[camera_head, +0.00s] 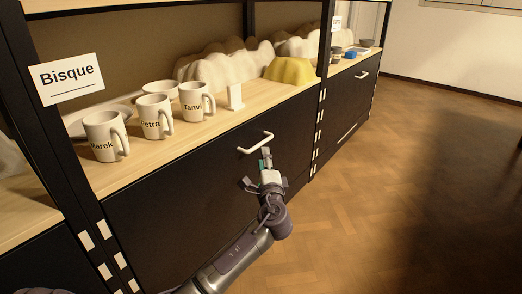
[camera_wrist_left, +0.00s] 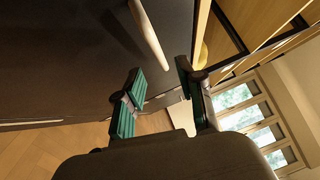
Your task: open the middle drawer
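The black drawer front (camera_head: 190,190) below the shelf with the mugs is shut, with a pale bar handle (camera_head: 256,143) near its top right. My left gripper (camera_head: 265,160) is just below and in front of this handle. In the left wrist view, the two green-padded fingers (camera_wrist_left: 160,80) stand apart with nothing between them. The pale handle (camera_wrist_left: 148,35) lies ahead of the fingertips against the dark drawer front (camera_wrist_left: 70,60). The handle looks apart from the pads. My right gripper does not show.
The shelf holds mugs labelled Marek (camera_head: 101,138), Petra (camera_head: 151,120) and Tanvi (camera_head: 194,101), pale moulds (camera_head: 220,70) and a yellow mould (camera_head: 290,70). A Bisque sign (camera_head: 67,78) hangs at left. Another drawer unit (camera_head: 345,100) stands at right. The wood floor (camera_head: 400,190) is clear.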

